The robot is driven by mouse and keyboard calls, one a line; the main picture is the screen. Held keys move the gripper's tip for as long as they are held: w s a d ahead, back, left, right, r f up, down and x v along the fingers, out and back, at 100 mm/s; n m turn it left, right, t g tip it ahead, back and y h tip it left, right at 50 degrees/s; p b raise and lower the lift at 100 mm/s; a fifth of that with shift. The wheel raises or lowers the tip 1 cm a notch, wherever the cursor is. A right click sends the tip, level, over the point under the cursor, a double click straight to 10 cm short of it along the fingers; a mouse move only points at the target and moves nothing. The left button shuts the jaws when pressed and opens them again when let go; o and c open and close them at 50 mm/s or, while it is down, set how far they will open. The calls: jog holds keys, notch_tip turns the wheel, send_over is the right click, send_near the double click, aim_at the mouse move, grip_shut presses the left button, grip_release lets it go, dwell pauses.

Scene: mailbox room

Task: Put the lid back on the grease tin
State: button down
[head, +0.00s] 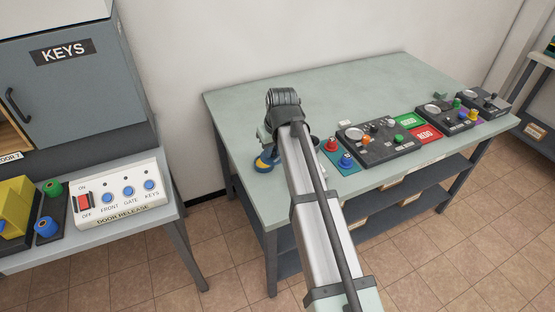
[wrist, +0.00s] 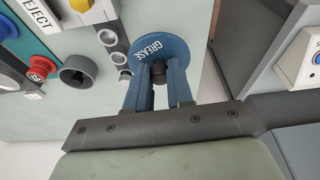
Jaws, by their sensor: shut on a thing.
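The blue round lid (wrist: 150,45) marked GREASE shows in the wrist view, with a dark knob (wrist: 158,72) on it. My gripper (wrist: 159,78) is shut on this knob, with one blue finger on each side. The lid appears apart from the round container. A dark grey, open round container (wrist: 78,73), which looks like the tin, sits on the table left of the lid in the wrist view. In the head view my gripper (head: 265,160) is over the left part of the green table, and my arm hides part of what lies behind it.
The green table (head: 350,90) holds a red knob (head: 331,145) and a blue knob (head: 346,160) on a teal panel, then a dark control panel (head: 378,140). The back of the table is clear. A door release box (head: 118,195) stands on the left bench.

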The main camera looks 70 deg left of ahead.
jog(key=a+n, duration=0.1)
jog(key=a, duration=0.6)
jog(key=shift+s+d+f, duration=0.1)
jog(key=shift+d+f, duration=0.05)
jog(key=shift+f, duration=1.6)
jog(key=shift+s+d+f, duration=0.1)
jog(key=shift+d+f, duration=0.05)
jog(key=shift+f, duration=1.6)
jog(key=shift+f, duration=0.15)
jog(key=c, duration=0.9)
grip_release()
jog(key=shift+o, duration=0.2)
jog(key=o, duration=0.4)
